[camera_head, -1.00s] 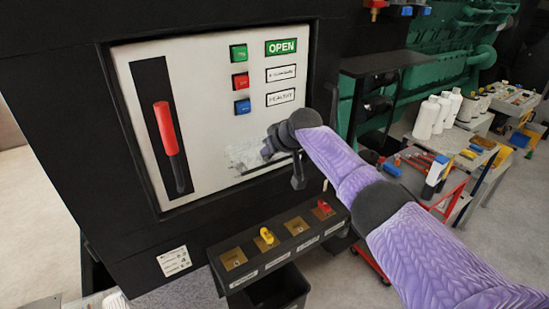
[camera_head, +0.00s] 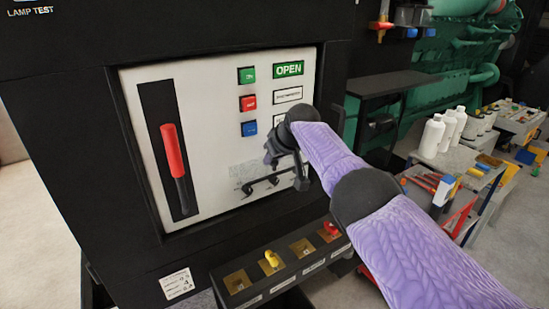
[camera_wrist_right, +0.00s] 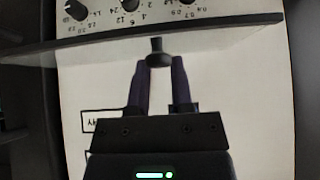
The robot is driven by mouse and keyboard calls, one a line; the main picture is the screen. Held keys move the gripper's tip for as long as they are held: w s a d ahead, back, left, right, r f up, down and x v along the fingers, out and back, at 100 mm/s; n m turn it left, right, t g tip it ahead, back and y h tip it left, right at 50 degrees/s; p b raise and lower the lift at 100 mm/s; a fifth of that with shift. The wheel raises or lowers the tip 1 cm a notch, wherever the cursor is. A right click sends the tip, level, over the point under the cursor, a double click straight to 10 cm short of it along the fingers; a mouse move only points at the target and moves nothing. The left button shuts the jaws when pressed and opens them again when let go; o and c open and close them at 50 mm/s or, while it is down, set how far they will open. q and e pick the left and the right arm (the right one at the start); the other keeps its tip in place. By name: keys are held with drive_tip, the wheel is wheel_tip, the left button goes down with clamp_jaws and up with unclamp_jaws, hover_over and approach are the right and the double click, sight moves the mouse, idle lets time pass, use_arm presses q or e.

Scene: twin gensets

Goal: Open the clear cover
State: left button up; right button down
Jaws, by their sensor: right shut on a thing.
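The white panel (camera_head: 215,105) in the black cabinet carries a faint see-through patch, probably the clear cover (camera_head: 243,172), low on its face. A dark curved piece (camera_head: 262,182) shows beside it. My right gripper (camera_head: 270,158) is in front of the panel's lower right, partly hiding this area. In the right wrist view my right gripper (camera_wrist_right: 158,68) is shut on a small black knob (camera_wrist_right: 157,48). I cannot tell from the frames how the knob joins the cover. My left gripper is not in view.
A red-handled lever (camera_head: 172,150) is at the panel's left. Green, red and blue buttons (camera_head: 248,103) sit above my gripper. A black ledge with yellow and red switches (camera_head: 271,260) juts out below. White bottles (camera_head: 440,135) stand on a bench at right.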

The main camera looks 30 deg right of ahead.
drive_tip(key=c, duration=0.8)
unclamp_jaws()
drive_tip(key=shift+w, duration=0.1)
drive_tip(key=o, duration=0.4)
drive_tip(key=shift+w+a+f, duration=0.1)
drive_tip(key=shift+w, duration=0.05)
drive_tip(key=shift+c, duration=0.2)
drive_tip(key=shift+s+r+p, duration=0.3)
drive_tip(key=shift+s+r, duration=0.05)
drive_tip(key=shift+r, duration=0.2)
drive_tip(key=b+v, duration=0.1)
drive_tip(key=v, duration=0.7)
drive_tip(key=shift+s+r, duration=0.25)
drive_tip(key=shift+s, duration=0.1)
